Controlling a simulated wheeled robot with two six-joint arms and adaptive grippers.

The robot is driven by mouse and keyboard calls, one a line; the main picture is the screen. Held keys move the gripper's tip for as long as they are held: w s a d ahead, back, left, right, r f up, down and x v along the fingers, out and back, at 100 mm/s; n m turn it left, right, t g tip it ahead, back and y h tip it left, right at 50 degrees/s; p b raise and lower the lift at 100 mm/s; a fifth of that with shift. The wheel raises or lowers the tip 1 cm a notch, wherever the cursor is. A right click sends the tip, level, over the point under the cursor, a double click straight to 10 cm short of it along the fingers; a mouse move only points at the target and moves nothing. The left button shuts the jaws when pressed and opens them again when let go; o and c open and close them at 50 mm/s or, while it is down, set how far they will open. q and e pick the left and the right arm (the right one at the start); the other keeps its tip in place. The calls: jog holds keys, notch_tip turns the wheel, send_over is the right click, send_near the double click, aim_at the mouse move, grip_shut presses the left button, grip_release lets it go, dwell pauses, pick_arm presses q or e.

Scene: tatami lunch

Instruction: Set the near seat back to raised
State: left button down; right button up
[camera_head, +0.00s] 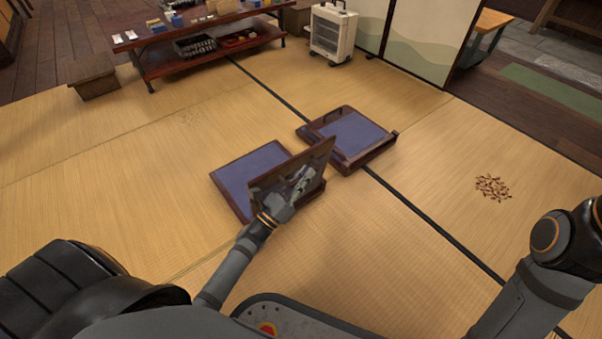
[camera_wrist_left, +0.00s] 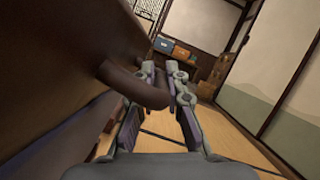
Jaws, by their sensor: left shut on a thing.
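The near seat (camera_head: 238,178) is a low legless floor chair with a dark wood frame and a blue pad. Its seat back (camera_head: 320,155) is a dark brown panel that stands up at a tilt from the seat's right side. My left gripper (camera_head: 302,180) is at the back's near face. In the left wrist view the dark panel (camera_wrist_left: 60,50) fills the left side, and a rounded brown handle (camera_wrist_left: 150,93) runs between the fingers of my left gripper (camera_wrist_left: 162,85), which is shut on it. My right arm shows at the right edge; its gripper is out of view.
A second floor chair (camera_head: 352,132) with a blue pad lies just beyond the near seat. A low dark table (camera_head: 215,48) with small goods and a white wheeled cabinet (camera_head: 332,32) stand at the back. Brown bits (camera_head: 493,187) lie on the right mat. Open tatami surrounds the seats.

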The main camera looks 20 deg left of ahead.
pick_arm(q)
jog(key=shift+s+d+f, duration=0.1)
jog(key=shift+d+f, duration=0.05)
jog(key=c, duration=1.7)
grip_release()
jog(key=shift+o, duration=0.2)
jog(key=v, duration=1.2)
